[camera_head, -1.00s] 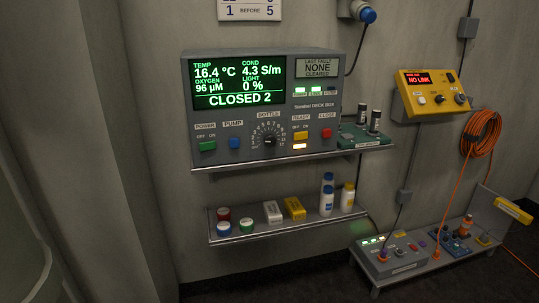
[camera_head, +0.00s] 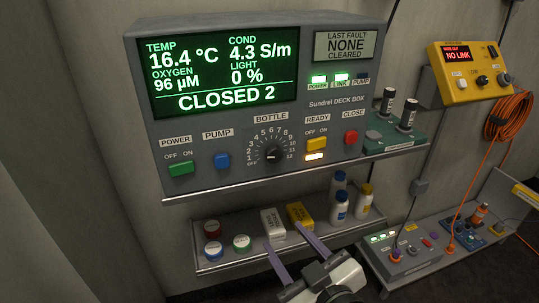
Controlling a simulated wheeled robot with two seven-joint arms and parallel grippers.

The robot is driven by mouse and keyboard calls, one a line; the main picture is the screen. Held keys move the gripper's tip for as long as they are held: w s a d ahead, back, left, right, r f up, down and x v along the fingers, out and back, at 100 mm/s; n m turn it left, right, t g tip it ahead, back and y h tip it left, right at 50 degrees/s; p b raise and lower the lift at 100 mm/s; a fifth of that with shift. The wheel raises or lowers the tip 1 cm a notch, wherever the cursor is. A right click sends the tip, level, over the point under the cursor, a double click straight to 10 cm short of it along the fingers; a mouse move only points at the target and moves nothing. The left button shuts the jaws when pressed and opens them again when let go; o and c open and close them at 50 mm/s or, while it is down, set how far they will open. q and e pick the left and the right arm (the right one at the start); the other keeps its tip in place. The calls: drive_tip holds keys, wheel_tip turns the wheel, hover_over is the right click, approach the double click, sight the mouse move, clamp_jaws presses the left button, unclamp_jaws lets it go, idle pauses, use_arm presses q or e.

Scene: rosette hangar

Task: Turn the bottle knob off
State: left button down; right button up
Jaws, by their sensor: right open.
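The bottle knob (camera_head: 273,154) is a round black dial under the BOTTLE label on the grey deck box (camera_head: 330,95). A printed scale with numbers and an OFF mark at its lower left surrounds it. The setting it points to is too small to read surely. The green screen (camera_head: 218,73) reads CLOSED 2. My right gripper (camera_head: 283,236) comes in from the bottom, below the knob and in front of the lower shelf. Its two purple fingers are apart with nothing held between them. It does not touch the knob. My left gripper is out of view.
A green power switch (camera_head: 180,169), blue pump button (camera_head: 222,161), yellow ready switch (camera_head: 317,144) and red close button (camera_head: 350,137) flank the knob. The box's ledge (camera_head: 300,173) juts out below. The lower shelf (camera_head: 215,264) carries jars, boxes and bottles.

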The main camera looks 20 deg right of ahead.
sight(275, 157)
wheel_tip(275, 157, up, 12)
drive_tip(key=w+d+t+h, duration=0.1)
drive_tip(key=t, duration=0.2)
drive_tip(key=w+p, duration=0.1)
drive_tip(key=w, duration=0.8)
drive_tip(key=shift+f, duration=0.1)
drive_tip(key=shift+w, duration=0.55)
drive_tip(key=c, duration=1)
